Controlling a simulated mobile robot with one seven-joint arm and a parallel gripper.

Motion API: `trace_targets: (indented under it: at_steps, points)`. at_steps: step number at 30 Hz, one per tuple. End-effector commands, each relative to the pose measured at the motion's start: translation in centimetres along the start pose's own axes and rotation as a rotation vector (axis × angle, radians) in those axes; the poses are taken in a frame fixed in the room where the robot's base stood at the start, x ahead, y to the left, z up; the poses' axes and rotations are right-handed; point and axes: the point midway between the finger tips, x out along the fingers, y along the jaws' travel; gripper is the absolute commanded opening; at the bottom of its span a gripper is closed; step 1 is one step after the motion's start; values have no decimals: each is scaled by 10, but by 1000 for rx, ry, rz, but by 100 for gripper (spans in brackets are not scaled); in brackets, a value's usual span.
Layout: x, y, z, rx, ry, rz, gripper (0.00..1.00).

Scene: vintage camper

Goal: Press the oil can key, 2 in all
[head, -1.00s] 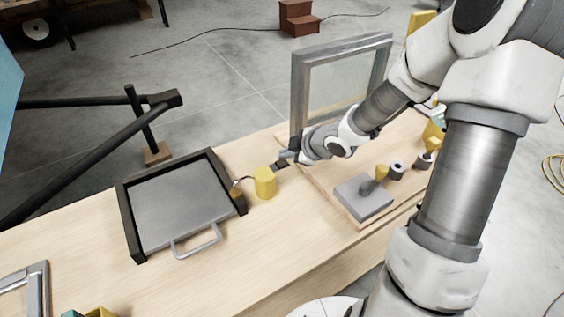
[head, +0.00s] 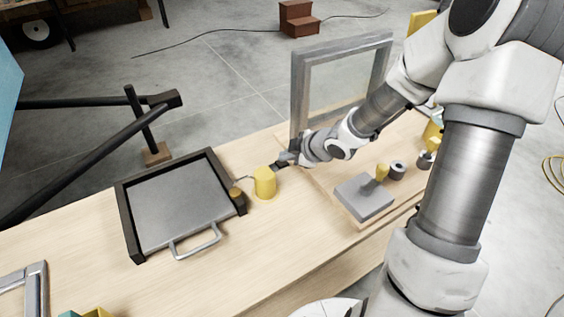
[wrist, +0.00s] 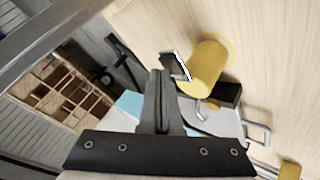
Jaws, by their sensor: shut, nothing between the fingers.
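The yellow oil can (head: 264,184) stands upright on the bench, just right of the black-framed tray. Its thin spout points left over the tray's edge, with an amber blob (head: 235,192) at the tip. In the wrist view the can (wrist: 208,68) is right of my fingers. Its dark key (wrist: 174,67) with a white edge sticks out of the can's side towards them. My gripper (head: 280,163) is shut and empty, its tips beside the key; they also show in the wrist view (wrist: 159,74). I cannot tell whether they touch the key.
The grey tray (head: 126,205) with a front handle lies left of the can. A grey upright frame (head: 299,90) stands behind my arm. A grey block with a yellow handle (head: 364,198) is to the right. Bare bench lies in front of the can.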

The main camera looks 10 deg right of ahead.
Motion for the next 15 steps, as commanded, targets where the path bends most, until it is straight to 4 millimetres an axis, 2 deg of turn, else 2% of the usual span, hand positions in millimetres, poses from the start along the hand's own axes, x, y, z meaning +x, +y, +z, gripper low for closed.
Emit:
trace_targets:
  at_steps: [15]
  points:
    - [5,-4,4,0,0,0,0]
